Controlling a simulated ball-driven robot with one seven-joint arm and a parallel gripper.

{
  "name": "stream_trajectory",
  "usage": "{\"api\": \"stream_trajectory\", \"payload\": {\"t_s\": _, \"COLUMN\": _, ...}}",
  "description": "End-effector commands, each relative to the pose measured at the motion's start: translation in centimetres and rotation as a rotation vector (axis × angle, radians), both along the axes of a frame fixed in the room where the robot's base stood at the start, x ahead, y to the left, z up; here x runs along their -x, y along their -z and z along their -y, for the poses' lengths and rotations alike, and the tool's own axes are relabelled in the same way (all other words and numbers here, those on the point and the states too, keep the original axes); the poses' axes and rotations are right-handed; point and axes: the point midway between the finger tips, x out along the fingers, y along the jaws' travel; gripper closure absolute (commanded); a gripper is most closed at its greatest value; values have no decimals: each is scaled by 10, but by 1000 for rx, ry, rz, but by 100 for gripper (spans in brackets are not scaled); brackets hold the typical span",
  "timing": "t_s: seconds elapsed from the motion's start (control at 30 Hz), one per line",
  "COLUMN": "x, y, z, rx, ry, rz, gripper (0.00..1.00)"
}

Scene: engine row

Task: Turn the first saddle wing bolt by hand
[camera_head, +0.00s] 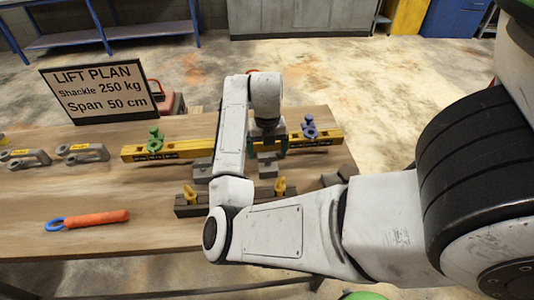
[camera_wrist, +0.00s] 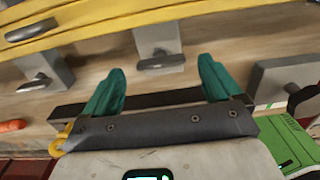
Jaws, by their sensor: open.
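My gripper (camera_head: 267,152) is open and empty above the table, by the right part of the yellow beam. In the wrist view its two teal fingers (camera_wrist: 161,68) stand wide apart. A grey saddle block (camera_wrist: 158,36) under the beam's edge carries a dark wing bolt (camera_wrist: 162,62), seen between the fingertips and apart from them. A second grey block (camera_wrist: 45,62) with a dark wing bolt (camera_wrist: 34,84) is to the left. In the head view, two yellow wing-shaped pieces (camera_head: 190,194) (camera_head: 280,186) stand on a dark bar (camera_head: 233,199). Which bolt is first cannot be told.
The yellow beam (camera_head: 185,149) carries a green shackle (camera_head: 154,140) and a blue one (camera_head: 309,128). Grey shackles (camera_head: 82,153) and an orange-handled tool (camera_head: 96,219) lie left. A lift plan sign (camera_head: 97,90) stands behind. The table's left front is mostly clear.

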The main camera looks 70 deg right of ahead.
Motion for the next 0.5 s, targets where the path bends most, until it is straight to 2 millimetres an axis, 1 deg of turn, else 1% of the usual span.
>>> {"api": "stream_trajectory", "payload": {"t_s": 0.1, "x": 0, "y": 12, "z": 0, "rx": -1, "ry": -2, "rz": -3, "gripper": 8}}
{"api": "stream_trajectory", "payload": {"t_s": 0.2, "x": 0, "y": 18, "z": 0, "rx": 0, "ry": -1, "rz": -1, "gripper": 8}}
{"api": "stream_trajectory", "payload": {"t_s": 0.5, "x": 0, "y": 21, "z": 0, "rx": 0, "ry": 0, "rz": 0, "gripper": 8}}
